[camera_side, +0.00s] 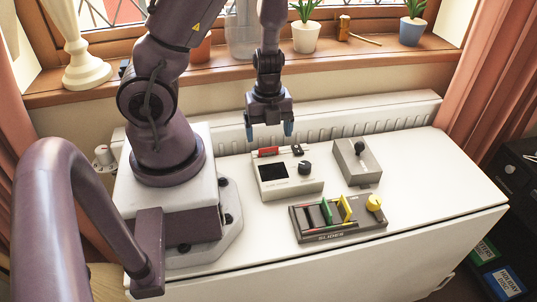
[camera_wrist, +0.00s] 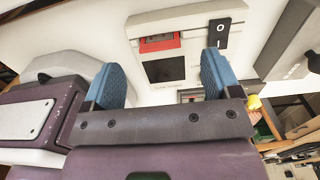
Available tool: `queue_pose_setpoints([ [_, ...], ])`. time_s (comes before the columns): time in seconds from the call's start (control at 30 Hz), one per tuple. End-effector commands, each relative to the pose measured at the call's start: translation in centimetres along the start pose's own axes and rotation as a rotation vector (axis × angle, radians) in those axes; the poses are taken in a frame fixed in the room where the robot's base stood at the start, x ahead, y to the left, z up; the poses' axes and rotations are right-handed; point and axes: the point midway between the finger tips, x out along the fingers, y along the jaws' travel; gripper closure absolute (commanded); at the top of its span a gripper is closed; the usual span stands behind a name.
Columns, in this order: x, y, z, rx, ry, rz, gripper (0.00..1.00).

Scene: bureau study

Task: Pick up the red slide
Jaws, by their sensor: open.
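The red slide (camera_side: 268,152) sits at the back left of a white box-shaped viewer (camera_side: 288,188) with a dark screen and a black knob. In the wrist view the red slide (camera_wrist: 160,43) shows in a recess of the viewer (camera_wrist: 190,62), beyond the fingertips and between them. My gripper (camera_side: 269,131) is open and empty, with blue fingertips pointing down. It hangs above the red slide, apart from it. In the wrist view both fingers of my gripper (camera_wrist: 162,78) are spread wide. The lower part of the slide is hidden in the viewer.
A dark rack marked SLIDES (camera_side: 335,234) holds a green slide (camera_side: 326,211) and a yellow slide (camera_side: 344,208), with a yellow knob (camera_side: 374,202) at its right. A grey box with a black lever (camera_side: 357,165) stands right of the viewer. A ribbed radiator (camera_side: 385,115) runs behind.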

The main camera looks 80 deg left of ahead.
Motion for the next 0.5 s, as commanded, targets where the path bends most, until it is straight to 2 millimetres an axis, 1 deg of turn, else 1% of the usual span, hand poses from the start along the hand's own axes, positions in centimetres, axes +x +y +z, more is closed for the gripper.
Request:
queue_pose_setpoints([
  [0.3, 3.0, 0.2, -0.4, -0.005, 0.002, 0.003, 0.17],
  [0.5, 4.3, 0.1, -0.4, -0.004, 0.001, 0.001, 0.17],
])
